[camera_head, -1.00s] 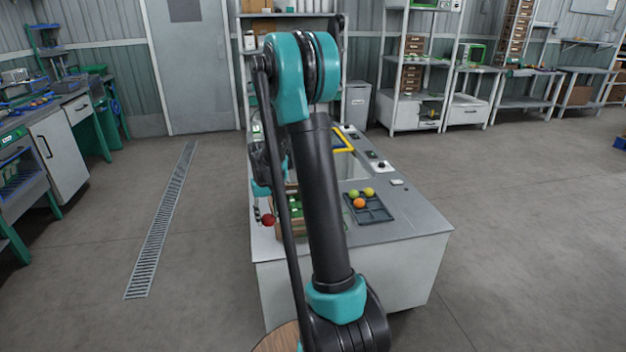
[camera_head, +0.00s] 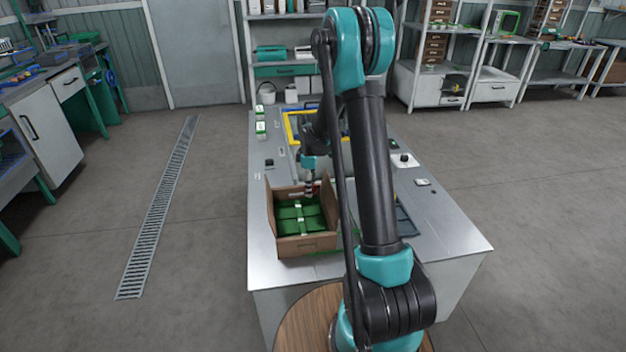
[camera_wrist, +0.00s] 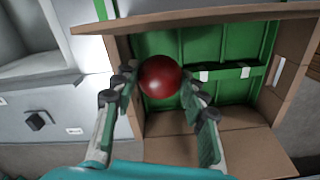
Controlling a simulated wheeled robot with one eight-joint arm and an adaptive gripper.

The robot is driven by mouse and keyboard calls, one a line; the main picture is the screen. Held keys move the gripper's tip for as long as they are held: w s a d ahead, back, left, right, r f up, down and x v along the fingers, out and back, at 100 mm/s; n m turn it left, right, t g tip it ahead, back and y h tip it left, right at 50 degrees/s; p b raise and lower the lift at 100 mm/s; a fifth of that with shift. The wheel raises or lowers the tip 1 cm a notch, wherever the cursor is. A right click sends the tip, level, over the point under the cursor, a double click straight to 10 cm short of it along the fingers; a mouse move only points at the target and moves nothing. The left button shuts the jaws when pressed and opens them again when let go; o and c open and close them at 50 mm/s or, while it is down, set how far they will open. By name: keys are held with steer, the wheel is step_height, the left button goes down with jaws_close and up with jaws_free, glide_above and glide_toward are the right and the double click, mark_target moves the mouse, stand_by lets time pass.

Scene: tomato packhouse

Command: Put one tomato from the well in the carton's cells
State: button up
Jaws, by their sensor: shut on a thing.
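A red tomato (camera_wrist: 160,76) is held between the fingertips of my gripper (camera_wrist: 160,86) in the wrist view. In the head view my gripper (camera_head: 312,188) is small, at the far side of the open cardboard carton (camera_head: 306,244). The carton's wall also shows in the wrist view (camera_wrist: 205,118). Its green cells (camera_head: 290,214) have dividers and show no tomato in the parts I see. The tomato appears over the cells near one wall; whether it touches anything is unclear. A grey recess, perhaps the well (camera_wrist: 35,40), lies beside the carton in the wrist view.
The carton stands on a grey counter (camera_head: 262,190). A yellow frame (camera_head: 290,127) lies farther back. A dark tray (camera_head: 404,222) is mostly hidden behind my arm. Small white-and-green boxes (camera_head: 260,122) stand at the back left.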

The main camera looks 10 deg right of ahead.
steer(key=shift+w+f, duration=0.2)
steer(key=shift+f, duration=3.3)
steer(key=shift+s, duration=0.1)
steer(key=o, duration=0.9)
steer(key=c, duration=0.4)
steer(key=shift+o, duration=0.2)
steer(key=shift+r, duration=3)
